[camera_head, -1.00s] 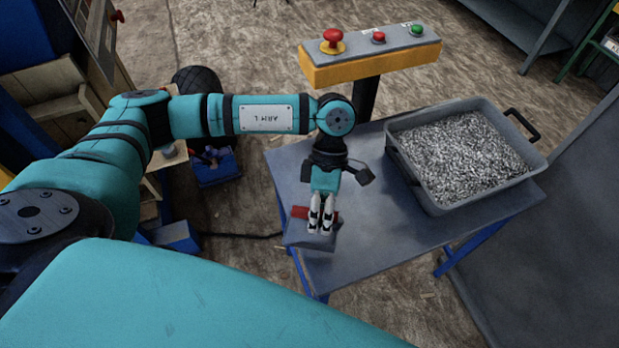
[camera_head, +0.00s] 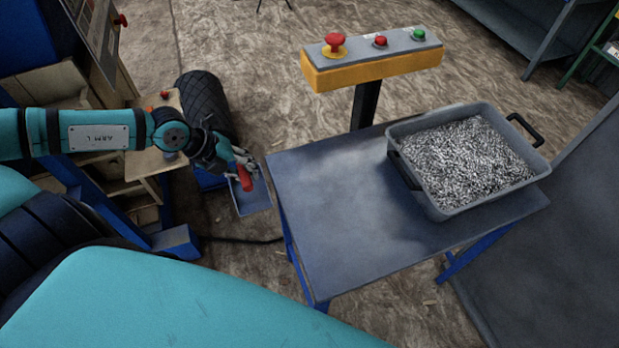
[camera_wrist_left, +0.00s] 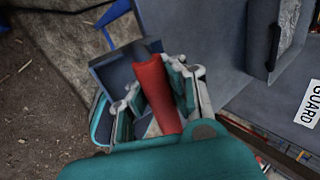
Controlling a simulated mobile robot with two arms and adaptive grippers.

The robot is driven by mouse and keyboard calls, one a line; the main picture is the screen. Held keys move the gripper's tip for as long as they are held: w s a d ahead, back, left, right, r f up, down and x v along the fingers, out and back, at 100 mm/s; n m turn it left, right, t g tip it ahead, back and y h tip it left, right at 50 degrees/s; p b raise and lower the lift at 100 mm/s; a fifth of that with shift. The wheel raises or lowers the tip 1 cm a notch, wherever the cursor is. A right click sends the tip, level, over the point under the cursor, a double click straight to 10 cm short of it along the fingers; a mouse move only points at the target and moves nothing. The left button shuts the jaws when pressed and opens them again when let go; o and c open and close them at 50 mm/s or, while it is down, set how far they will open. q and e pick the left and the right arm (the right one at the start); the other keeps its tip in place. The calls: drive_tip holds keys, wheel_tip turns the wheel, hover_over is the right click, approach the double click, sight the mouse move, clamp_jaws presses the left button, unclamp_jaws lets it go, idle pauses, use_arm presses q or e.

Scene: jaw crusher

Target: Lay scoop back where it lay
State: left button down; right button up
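The scoop has a red handle (camera_head: 244,178) and a grey-blue pan (camera_head: 252,196). My left gripper (camera_head: 233,165) is shut on the handle in the head view, with the scoop off the table's left edge, over the floor. In the left wrist view, the red handle (camera_wrist_left: 157,92) lies between the gripper's fingers and the pan (camera_wrist_left: 115,75) shows beyond them. The pan hangs tilted. The grey table (camera_head: 345,215) has a bare left half. My right gripper is not in view.
A grey tub of metallic chips (camera_head: 430,205) stands on the table's right side. Behind the table is a yellow button box (camera_head: 370,68) on a post. A wooden stand (camera_head: 150,165) and a dark ribbed roll (camera_head: 208,105) are near my left arm.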

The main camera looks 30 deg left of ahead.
use_arm(q)
drive_tip(key=w+d+f+p, duration=0.1)
drive_tip(key=w+d, duration=0.2)
drive_tip(key=w, duration=0.1)
drive_tip(key=w+d+f+p, duration=0.1)
drive_tip(key=w+d+p, duration=0.1)
drive_tip(key=w+d, duration=0.1)
drive_tip(key=w+d+f+p, duration=0.1)
drive_tip(key=w+d+f, duration=0.1)
drive_tip(key=w, duration=0.3)
drive_tip(key=shift+w+d, duration=0.25)
drive_tip(key=shift+d, duration=0.6)
drive_tip(key=shift+f, duration=0.55)
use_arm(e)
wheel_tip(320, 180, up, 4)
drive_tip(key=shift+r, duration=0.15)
use_arm(q)
drive_tip(key=c, duration=1.4)
unclamp_jaws()
drive_tip(key=shift+f, duration=0.1)
drive_tip(key=shift+c, duration=0.2)
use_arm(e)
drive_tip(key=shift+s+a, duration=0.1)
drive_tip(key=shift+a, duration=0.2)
